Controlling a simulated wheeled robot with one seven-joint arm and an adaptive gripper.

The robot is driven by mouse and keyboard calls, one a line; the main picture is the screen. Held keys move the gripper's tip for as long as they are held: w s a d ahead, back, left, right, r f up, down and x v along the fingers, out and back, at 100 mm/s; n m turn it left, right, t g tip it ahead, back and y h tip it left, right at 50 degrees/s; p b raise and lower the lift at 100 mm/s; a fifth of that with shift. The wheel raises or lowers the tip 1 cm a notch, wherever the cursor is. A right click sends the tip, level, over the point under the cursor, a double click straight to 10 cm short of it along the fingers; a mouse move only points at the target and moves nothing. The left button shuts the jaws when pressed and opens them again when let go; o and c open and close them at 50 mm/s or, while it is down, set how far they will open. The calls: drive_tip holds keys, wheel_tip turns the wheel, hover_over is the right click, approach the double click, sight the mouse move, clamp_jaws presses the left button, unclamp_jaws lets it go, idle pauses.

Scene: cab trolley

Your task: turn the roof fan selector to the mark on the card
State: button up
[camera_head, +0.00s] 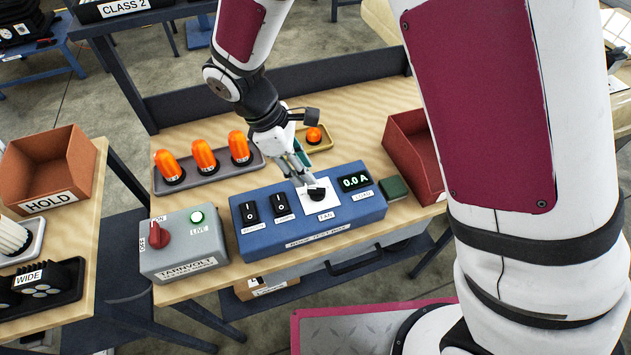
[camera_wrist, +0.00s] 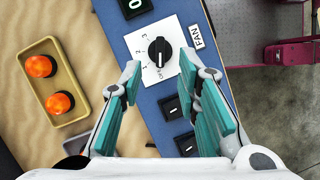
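The roof fan selector is a black round knob (camera_wrist: 160,52) on a white dial plate (camera_wrist: 176,33), beside a FAN label (camera_wrist: 196,37). Numbers sit on the plate's left side. I cannot make out a separate card with a mark.
Two black rocker switches (camera_head: 250,212) and a 0.0 A display (camera_head: 355,182) share the box. A grey supply box (camera_head: 180,243) with red knob and lit green lamp stands left. Orange lamps in a tray (camera_head: 205,176) and a red bin (camera_head: 408,148) are nearby.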

sight(317, 189)
drive_tip(key=p+x, duration=0.1)
drive_tip(key=x, duration=0.5)
drive_tip(key=shift+d+f, duration=0.15)
drive_tip(key=shift+f, duration=0.25)
clamp_jaws()
